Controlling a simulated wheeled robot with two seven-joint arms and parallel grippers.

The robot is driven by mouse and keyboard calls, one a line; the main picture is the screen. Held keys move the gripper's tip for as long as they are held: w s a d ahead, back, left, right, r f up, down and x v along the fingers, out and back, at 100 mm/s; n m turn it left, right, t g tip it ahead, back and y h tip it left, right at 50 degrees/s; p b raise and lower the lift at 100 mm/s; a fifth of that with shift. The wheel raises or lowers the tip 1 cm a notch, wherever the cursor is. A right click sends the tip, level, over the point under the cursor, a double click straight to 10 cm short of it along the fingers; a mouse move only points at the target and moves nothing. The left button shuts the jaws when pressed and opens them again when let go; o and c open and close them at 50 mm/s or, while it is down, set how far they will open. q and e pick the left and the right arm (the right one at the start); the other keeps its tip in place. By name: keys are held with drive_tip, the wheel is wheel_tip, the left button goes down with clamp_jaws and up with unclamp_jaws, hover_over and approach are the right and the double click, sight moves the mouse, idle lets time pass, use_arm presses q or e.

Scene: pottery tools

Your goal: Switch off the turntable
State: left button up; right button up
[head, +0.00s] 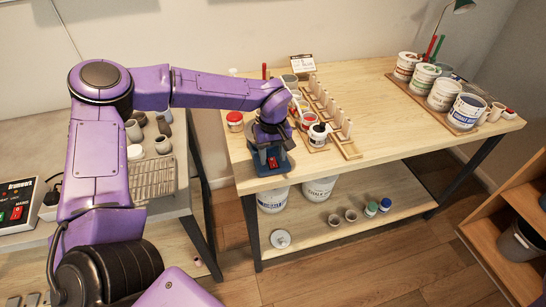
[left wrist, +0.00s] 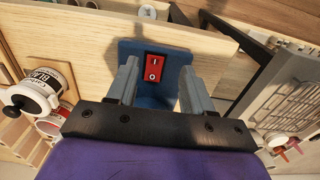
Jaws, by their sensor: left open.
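A blue switch box (head: 286,169) sits at the front left edge of the wooden table. It carries a red rocker switch (head: 272,162), which shows clearly in the left wrist view (left wrist: 152,69) with marks I and O. I cannot tell which side is pressed in. My left gripper (head: 271,154) is open and close over the box. In the left wrist view its fingers (left wrist: 160,75) stand on either side of the switch, with nothing between them. I cannot make out a turntable. My right gripper is not in view.
A wooden peg rack (head: 348,151) and small paint jars stand right of the box. A red-lidded jar (head: 235,122) stands behind it. Large labelled tubs (head: 466,110) stand at the far right. Another device with a red mains switch (head: 17,213) is at far left. The table's middle is clear.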

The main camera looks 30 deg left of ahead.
sight(274, 166)
use_arm(q)
drive_tip(key=f, duration=0.1)
drive_tip(key=w+f, duration=0.1)
drive_tip(key=f, duration=0.1)
drive_tip(key=shift+w+f, duration=0.2)
drive_tip(key=shift+s+r, duration=0.15)
drive_tip(key=shift+s, duration=0.25)
drive_tip(key=shift+c, duration=1.2)
clamp_jaws()
drive_tip(key=shift+a+r+g+h+p, duration=0.15)
drive_tip(key=shift+r+g+h+p, duration=0.3)
drive_tip(key=shift+p, duration=0.75)
drive_tip(key=shift+w+a+f+g+h, duration=0.15)
drive_tip(key=shift+w+f+g+h, duration=0.2)
drive_tip(key=shift+g+h, duration=0.3)
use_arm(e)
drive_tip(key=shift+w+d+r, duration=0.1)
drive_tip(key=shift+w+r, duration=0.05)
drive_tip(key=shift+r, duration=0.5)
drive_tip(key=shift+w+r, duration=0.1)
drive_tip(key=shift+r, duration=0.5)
